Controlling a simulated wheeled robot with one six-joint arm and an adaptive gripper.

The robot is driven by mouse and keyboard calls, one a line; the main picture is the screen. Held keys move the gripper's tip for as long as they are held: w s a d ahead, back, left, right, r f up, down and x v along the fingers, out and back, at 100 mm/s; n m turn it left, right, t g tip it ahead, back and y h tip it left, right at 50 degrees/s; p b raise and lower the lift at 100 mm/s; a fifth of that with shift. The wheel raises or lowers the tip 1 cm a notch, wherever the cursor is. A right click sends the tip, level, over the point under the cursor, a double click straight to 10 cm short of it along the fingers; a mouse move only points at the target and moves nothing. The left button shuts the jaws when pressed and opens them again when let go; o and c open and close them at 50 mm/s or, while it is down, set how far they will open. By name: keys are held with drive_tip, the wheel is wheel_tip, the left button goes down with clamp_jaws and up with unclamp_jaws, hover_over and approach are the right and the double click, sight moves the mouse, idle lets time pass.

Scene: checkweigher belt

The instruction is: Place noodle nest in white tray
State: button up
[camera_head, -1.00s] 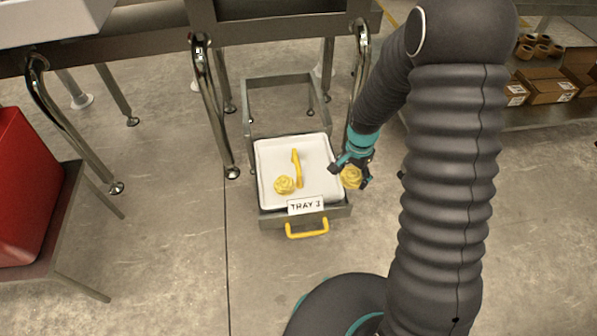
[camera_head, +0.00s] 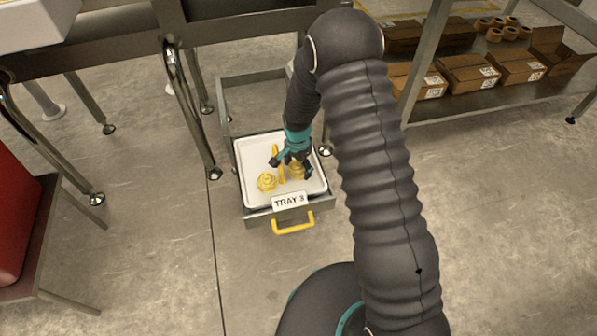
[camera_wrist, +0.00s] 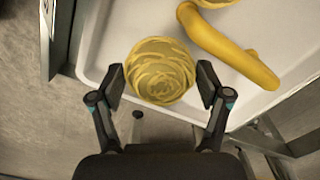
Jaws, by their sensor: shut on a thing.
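The white tray (camera_head: 248,150) sits in a grey metal drawer frame with a "TRAY 3" label (camera_head: 290,199) at its front. My gripper (camera_head: 290,166) is over the right part of the tray in the head view. It is shut on a yellow noodle nest (camera_head: 297,171), which fills the space between the fingertips in the wrist view (camera_wrist: 160,71). Whether this nest touches the tray floor I cannot tell. A second noodle nest (camera_head: 266,181) lies in the tray at the left. A yellow curved, banana-like piece (camera_wrist: 228,44) lies in the tray, partly hidden by my gripper in the head view.
The drawer has a yellow handle (camera_head: 294,223) at the front. Metal legs (camera_head: 190,110) of the conveyor stand behind and left of the tray. A red bin (camera_head: 15,190) is at the far left. A shelf with cardboard boxes (camera_head: 468,75) is at the right. The front floor is clear.

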sight(298, 172)
drive_tip(key=shift+f, duration=1.5)
drive_tip(key=shift+f, duration=0.2)
drive_tip(key=o, duration=1.3)
drive_tip(key=shift+r, duration=0.15)
